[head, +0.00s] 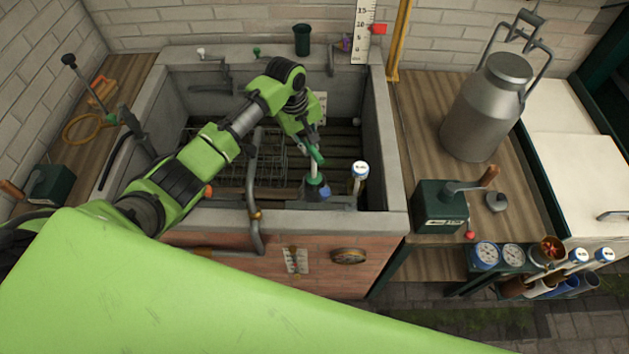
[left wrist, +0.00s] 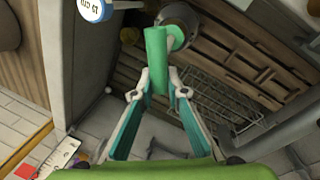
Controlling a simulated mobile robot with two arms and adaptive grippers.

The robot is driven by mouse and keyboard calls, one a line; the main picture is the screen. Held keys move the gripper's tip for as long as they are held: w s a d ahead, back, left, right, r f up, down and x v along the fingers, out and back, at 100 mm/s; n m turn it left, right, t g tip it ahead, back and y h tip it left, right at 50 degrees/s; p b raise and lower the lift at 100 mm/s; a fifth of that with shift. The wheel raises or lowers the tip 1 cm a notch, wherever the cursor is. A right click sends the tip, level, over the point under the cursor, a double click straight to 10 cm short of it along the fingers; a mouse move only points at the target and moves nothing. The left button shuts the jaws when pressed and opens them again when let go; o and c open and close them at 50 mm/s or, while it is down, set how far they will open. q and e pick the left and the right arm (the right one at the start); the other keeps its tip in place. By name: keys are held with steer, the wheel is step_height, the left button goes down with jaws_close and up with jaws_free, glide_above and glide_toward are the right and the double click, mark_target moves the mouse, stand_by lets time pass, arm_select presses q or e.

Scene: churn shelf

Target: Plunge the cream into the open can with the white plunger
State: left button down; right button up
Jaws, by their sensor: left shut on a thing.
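My left gripper (head: 316,152) reaches down into the stone trough (head: 391,150). It is shut on a green handle, which shows between the fingertips (left wrist: 157,78) in the left wrist view as a green cylinder (left wrist: 155,45). A pale shaft (head: 315,168) runs down below the handle in the head view, toward a small dark vessel (head: 316,190) in the trough. Whether the shaft is inside the vessel, and any cream, I cannot tell. A large grey metal can (head: 487,110) stands on the right wooden counter. My right gripper is not in view.
A post with a blue and white cap (head: 360,170) stands just right of the gripper; the cap also shows in the left wrist view (left wrist: 93,9). A bent grey pipe (head: 253,185) crosses the trough's front wall. A dark green crank box (head: 438,207) sits on the right counter.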

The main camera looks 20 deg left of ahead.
arm_select(q)
step_height(320, 180, down, 4)
steer(key=shift+f+b, duration=0.25)
steer(key=shift+b, duration=0.4)
steer(key=shift+r, duration=0.1)
step_height(320, 180, up, 2)
steer(key=p, duration=0.2)
steer(key=shift+r+p, duration=0.25)
steer(key=shift+p, duration=0.05)
steer(key=shift+r+b, duration=0.15)
steer(key=shift+b, duration=0.15)
steer(key=shift+r, duration=1.75)
steer(key=shift+r, duration=2.5)
